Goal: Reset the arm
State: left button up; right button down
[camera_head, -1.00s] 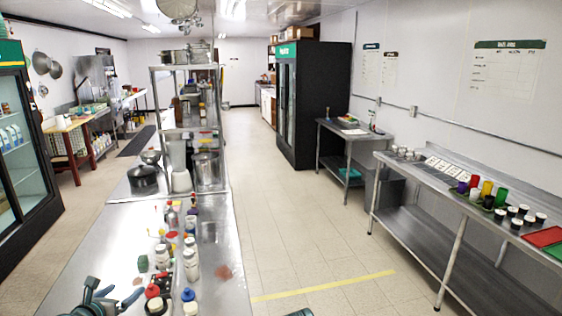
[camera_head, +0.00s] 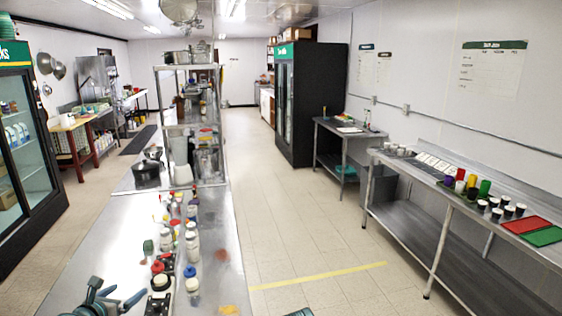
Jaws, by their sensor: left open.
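My left gripper (camera_head: 117,300) shows at the bottom left, over the near end of the long steel counter (camera_head: 115,245). Its two fingers are spread, with nothing between them. The bottom edge of the view cuts off the rest of that arm. At the bottom, right of the counter, a small dark piece (camera_head: 299,312) shows; I cannot tell whether it is part of my right arm. No right gripper fingers can be made out.
Several bottles (camera_head: 192,247) and a green sponge (camera_head: 148,246) stand on the counter right of my left gripper. A steel side table (camera_head: 440,192) with cups and red and green trays runs along the right wall. The tiled floor (camera_head: 300,225) between is clear.

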pick_arm(q)
jog(key=s+d+f+m+g+h, duration=0.1)
jog(key=d+f+m+g+h, duration=0.15)
jog(key=d+f+m, duration=0.45)
jog(key=s+d+f+m+g+h, duration=0.15)
jog(key=d+m+g, duration=0.25)
jog(key=d+m, duration=0.75)
jog(key=s+d+f+m+g+y+b, duration=0.3)
jog(key=s+d+f+m+b, duration=0.2)
jog(key=d+m, duration=0.4)
jog(key=s+d+f+m+g+y+b, duration=0.2)
jog(key=s+d+f+m+g+b, duration=0.2)
jog(key=s+d+f+m, duration=0.4)
jog(key=d+f+m+b, duration=0.1)
jog(key=m, duration=0.2)
jog(key=shift+s+d+f+y, duration=0.15)
jog(key=shift+s+f+y, duration=0.1)
jog(key=shift+f+y, duration=0.15)
pick_arm(e)
notch_tip(320, 180, down, 10)
jog(key=shift+w, duration=0.25)
